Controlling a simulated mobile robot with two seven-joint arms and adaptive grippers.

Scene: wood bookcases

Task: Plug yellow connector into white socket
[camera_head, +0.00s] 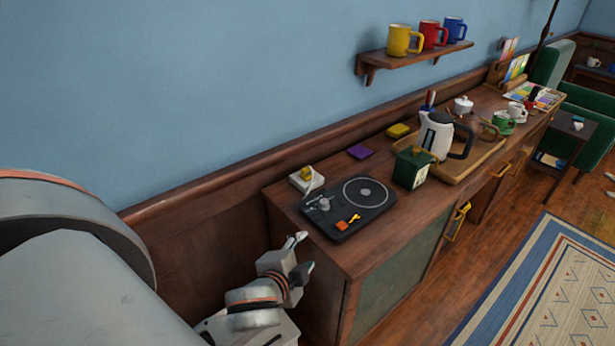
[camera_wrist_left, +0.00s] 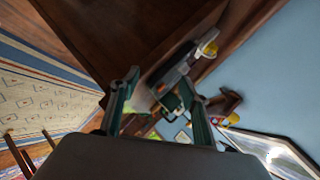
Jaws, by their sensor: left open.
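A white socket block (camera_head: 311,187) sits on the near left end of the wooden cabinet, by the wall. A yellow piece (camera_head: 306,173) shows on top of it; I cannot tell whether it is plugged in or only resting there. This yellow piece also shows in the left wrist view (camera_wrist_left: 208,49), near the top. My left gripper (camera_head: 302,253) is open and empty, off the cabinet's near left edge and below the socket. In the left wrist view its two fingers (camera_wrist_left: 158,85) are spread apart. My right gripper is not in view.
A black hotplate (camera_head: 375,215) with a small orange and yellow item (camera_head: 347,224) lies beside the socket. Behind are a purple pad (camera_head: 360,152), a yellow block (camera_head: 398,131), a green box (camera_head: 412,169) and a kettle (camera_head: 437,135). A mug shelf (camera_head: 412,61) hangs above.

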